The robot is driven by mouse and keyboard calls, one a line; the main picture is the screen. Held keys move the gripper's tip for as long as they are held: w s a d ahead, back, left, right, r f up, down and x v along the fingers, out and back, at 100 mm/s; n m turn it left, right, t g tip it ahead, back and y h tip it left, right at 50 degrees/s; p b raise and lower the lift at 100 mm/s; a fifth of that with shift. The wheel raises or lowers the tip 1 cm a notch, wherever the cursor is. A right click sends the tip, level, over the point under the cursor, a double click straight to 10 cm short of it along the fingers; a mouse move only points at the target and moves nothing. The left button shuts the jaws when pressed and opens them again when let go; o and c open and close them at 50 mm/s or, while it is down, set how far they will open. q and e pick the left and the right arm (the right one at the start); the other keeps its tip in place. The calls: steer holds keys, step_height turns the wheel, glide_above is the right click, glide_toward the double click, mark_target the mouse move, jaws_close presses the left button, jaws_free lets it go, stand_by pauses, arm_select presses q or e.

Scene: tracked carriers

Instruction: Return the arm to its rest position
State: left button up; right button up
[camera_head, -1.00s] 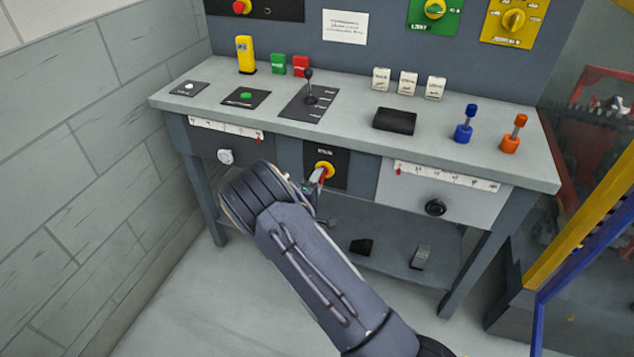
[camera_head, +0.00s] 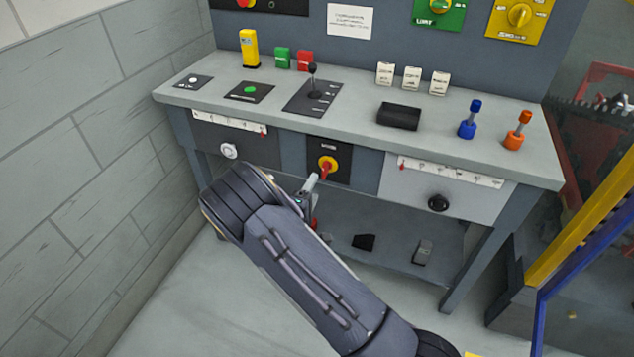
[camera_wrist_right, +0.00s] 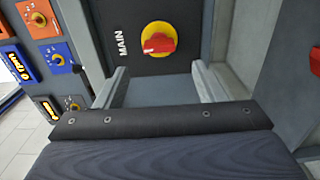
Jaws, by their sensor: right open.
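The main switch, a red knob on a yellow disc (camera_head: 329,163), sits on a black plate on the front of the bench. It also shows in the right wrist view (camera_wrist_right: 158,40), beside the word MAIN. My right gripper (camera_head: 311,182) is just in front of the switch, below and left of it in the head view. In the right wrist view its two fingers (camera_wrist_right: 160,70) are apart, with nothing between them, and the knob shows clear beyond their tips. My right arm crosses the lower middle of the head view and hides part of the bench's lower left. My left gripper is out of view.
The bench top (camera_head: 350,133) carries a lever (camera_head: 313,85), a black block (camera_head: 398,116) and blue (camera_head: 468,122) and orange (camera_head: 518,130) handles. A lower shelf (camera_head: 390,265) is under it. A brick wall stands left, a yellow-and-blue frame right. The front floor is open.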

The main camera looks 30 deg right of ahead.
steer(key=shift+s+a, duration=0.5)
